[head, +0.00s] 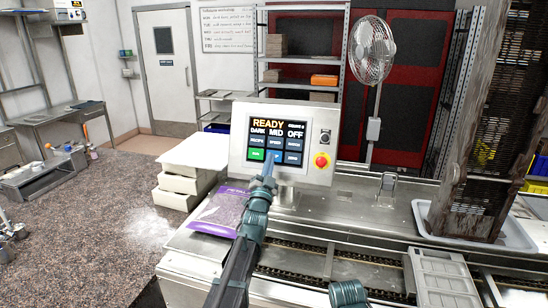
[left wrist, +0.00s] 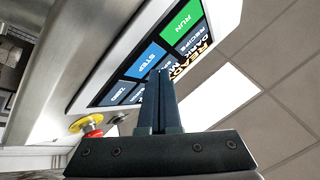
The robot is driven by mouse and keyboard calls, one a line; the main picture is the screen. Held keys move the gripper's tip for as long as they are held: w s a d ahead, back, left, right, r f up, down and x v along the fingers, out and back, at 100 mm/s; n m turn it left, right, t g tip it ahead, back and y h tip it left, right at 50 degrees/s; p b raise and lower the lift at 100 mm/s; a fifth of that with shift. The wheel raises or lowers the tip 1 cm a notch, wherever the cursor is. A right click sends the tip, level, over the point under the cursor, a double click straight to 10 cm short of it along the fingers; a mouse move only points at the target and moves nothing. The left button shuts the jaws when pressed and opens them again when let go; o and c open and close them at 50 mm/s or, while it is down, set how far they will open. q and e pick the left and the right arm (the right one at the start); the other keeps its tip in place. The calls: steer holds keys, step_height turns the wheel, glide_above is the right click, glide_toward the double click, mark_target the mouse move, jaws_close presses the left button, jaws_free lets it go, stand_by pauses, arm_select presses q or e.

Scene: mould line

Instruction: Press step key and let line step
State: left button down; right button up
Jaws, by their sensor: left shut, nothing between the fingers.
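The control panel (head: 239,150) stands on the line's steel deck. Its screen reads READY, with DARK, MID and OFF below. The blue STEP key (head: 276,156) is in the lower row, right of the green RUN key (head: 257,155). My left gripper (head: 268,172) is shut and empty, with its fingertips pointing up at the STEP key. In the left wrist view the fingertips (left wrist: 164,76) overlap the edge of the STEP key (left wrist: 146,59). I cannot tell whether they touch it. My right gripper's fingers are not in view.
A red emergency button (head: 321,160) sits on the panel's right side. A purple bag (head: 218,208) lies left of my left arm. A chain conveyor (head: 330,262) carries a grey mould (head: 445,278) at the right. A tall brown rack (head: 480,150) stands in a white tray (head: 425,222).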

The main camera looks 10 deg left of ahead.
arm_select(q)
steer(key=shift+w, duration=0.1)
steer(key=shift+w+f, duration=0.15)
steer(key=shift+w, duration=0.15)
steer(key=shift+w+f, duration=0.1)
steer(key=shift+w, duration=0.15)
stand_by(0.8)
steer(key=shift+s, duration=0.1)
steer(key=shift+s+r, duration=0.25)
steer(key=shift+s, duration=0.35)
stand_by(0.3)
steer(key=s, duration=0.1)
steer(key=s+r+p, duration=0.1)
steer(key=s, duration=0.2)
steer(key=shift+s+a+r+p, duration=0.1)
steer(key=shift+s+r+p, duration=0.2)
steer(key=shift+s+r, duration=0.05)
